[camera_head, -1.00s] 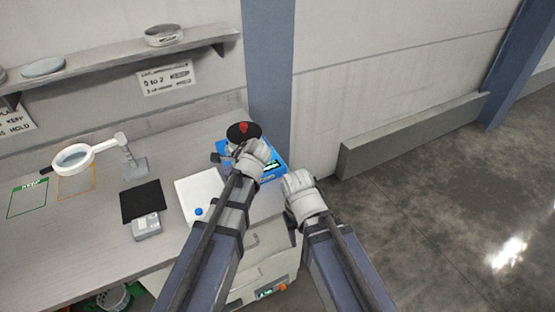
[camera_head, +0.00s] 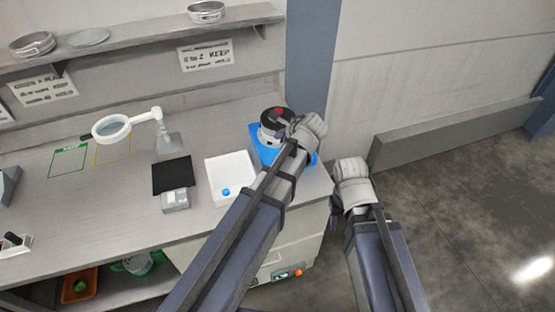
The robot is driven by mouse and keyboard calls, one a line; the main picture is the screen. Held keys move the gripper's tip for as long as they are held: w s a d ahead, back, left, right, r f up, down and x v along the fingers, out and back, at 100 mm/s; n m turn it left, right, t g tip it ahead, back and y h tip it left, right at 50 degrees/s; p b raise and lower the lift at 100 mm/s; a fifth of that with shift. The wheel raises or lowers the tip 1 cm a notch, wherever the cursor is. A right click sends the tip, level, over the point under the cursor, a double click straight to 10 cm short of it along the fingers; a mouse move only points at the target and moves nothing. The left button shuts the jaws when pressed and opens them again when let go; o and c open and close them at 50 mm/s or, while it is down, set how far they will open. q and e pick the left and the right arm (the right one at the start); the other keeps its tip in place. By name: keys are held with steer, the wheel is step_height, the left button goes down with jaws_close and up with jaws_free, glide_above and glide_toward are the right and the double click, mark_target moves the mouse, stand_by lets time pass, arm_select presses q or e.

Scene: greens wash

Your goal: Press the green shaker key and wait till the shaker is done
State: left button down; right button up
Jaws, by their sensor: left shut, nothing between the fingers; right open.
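The blue shaker (camera_head: 258,155) stands at the right end of the bench by the blue pillar. A round dark-topped vessel (camera_head: 270,115) with a red patch sits on it. My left gripper (camera_head: 283,123) is shut and empty, over the shaker's right part and close beside the vessel. I cannot tell whether it touches either one. The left hand and arm hide much of the shaker's front, and I cannot see the green key. My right gripper (camera_head: 338,212) is open and empty, off the bench's right end; its fingers are hardly visible.
A white tray (camera_head: 245,170) with a blue knob is left of the shaker. A black pad with a grey scale (camera_head: 175,199) and a magnifier (camera_head: 111,129) stand further left. A shelf (camera_head: 140,39) runs above. Open floor lies right.

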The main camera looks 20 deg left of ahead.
arm_select(q)
steer(key=shift+f+b, duration=4.1)
steer(key=shift+f, duration=0.15)
steer(key=shift+f+b, duration=0.4)
